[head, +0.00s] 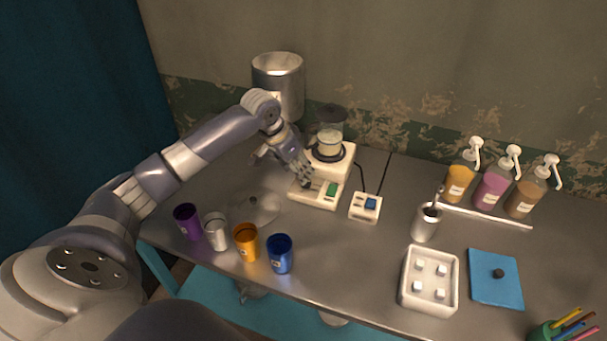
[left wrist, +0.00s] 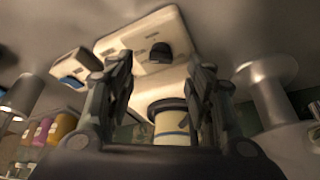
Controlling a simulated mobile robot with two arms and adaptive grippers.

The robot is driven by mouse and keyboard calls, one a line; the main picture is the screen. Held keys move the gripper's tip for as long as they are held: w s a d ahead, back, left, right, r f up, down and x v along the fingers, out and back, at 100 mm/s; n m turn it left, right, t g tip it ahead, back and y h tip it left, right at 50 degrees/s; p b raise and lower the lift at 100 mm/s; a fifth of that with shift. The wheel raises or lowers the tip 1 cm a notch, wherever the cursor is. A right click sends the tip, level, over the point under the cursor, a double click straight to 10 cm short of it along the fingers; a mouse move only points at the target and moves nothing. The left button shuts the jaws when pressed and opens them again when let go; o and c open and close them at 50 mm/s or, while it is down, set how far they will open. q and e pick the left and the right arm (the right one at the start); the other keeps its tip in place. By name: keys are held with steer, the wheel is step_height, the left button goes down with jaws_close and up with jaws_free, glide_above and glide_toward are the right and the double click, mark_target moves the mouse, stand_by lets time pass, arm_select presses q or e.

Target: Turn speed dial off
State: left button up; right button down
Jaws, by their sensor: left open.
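A blender-like machine stands at the back of the table, with a clear jar (head: 331,132) and a pale control base (head: 313,198). A green switch (head: 332,189) is on the base. A dark rounded knob, apparently the speed dial (left wrist: 160,52), shows on the pale panel in the left wrist view. In the head view my gripper covers that area. My left gripper (head: 304,182) is over the left part of the base. In the left wrist view its fingers (left wrist: 160,72) are open, with the knob between and beyond them; contact cannot be told. My right gripper is out of view.
A switch box (head: 366,207) with a blue button sits right of the base. A metal canister (head: 278,80) stands behind. Several cups, including a blue one (head: 280,254), line the front left. Pump bottles (head: 491,190) and a white tray (head: 404,295) are at the right.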

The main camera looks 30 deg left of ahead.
arm_select(q)
steer(key=x, duration=0.3)
steer(key=shift+w+f, duration=0.15)
steer(key=shift+w, duration=0.1)
steer(key=shift+p+x, duration=0.3)
steer(key=shift+x, duration=0.7)
steer(key=shift+f, duration=0.1)
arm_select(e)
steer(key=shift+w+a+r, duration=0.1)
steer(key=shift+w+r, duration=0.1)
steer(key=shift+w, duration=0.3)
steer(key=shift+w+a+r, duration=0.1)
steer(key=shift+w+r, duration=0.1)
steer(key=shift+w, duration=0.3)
